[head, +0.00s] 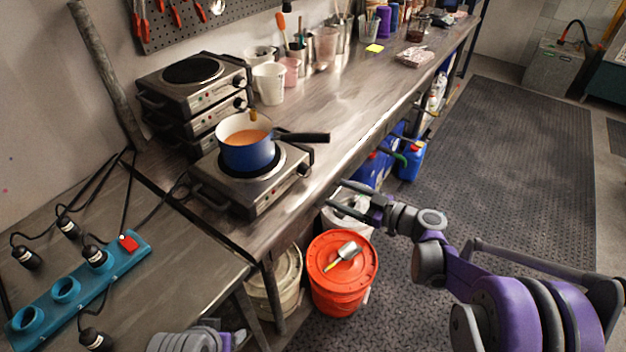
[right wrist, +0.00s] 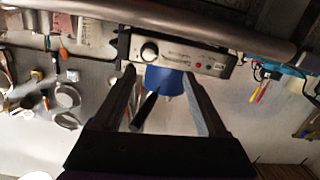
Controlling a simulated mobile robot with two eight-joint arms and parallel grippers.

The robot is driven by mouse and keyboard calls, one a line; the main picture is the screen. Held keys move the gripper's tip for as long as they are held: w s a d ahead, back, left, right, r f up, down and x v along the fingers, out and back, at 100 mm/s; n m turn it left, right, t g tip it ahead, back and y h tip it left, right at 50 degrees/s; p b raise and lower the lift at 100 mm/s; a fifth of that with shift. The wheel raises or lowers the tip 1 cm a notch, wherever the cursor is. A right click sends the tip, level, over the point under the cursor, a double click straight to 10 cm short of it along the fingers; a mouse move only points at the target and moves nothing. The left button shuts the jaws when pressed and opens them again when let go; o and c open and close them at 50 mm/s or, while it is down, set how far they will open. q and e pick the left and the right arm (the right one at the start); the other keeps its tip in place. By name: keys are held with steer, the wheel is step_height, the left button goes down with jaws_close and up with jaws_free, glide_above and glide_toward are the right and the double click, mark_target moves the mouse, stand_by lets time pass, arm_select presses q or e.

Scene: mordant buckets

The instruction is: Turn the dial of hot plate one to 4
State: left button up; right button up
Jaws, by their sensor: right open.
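A hot plate (head: 255,190) stands on the steel bench with a blue pot (head: 248,155) of orange liquid on it. Two more hot plates (head: 190,90) are stacked behind it. I cannot read which is hot plate one. My right gripper (head: 336,194) is open and empty in front of the bench edge, pointing at the front hot plate. The dial's setting is too small to read. Part of my left arm shows at the bottom edge.
The pot's black handle (head: 302,137) sticks out right over the bench. A teal power strip (head: 75,285) with plugs lies at left. The floor mat (head: 510,140) at right is clear.

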mark_target(308, 173)
steer(key=shift+n+t+y, duration=0.4)
steer(key=shift+t, duration=0.1)
steer(key=x, duration=0.3)
steer(key=w+x, duration=0.1)
steer(key=x, duration=0.3)
steer(key=d+x, duration=0.1)
steer(key=x, duration=0.3)
steer(key=shift+w+f, duration=0.2)
steer(key=shift+f, duration=0.05)
steer(key=shift+d, duration=0.1)
jaws_close()
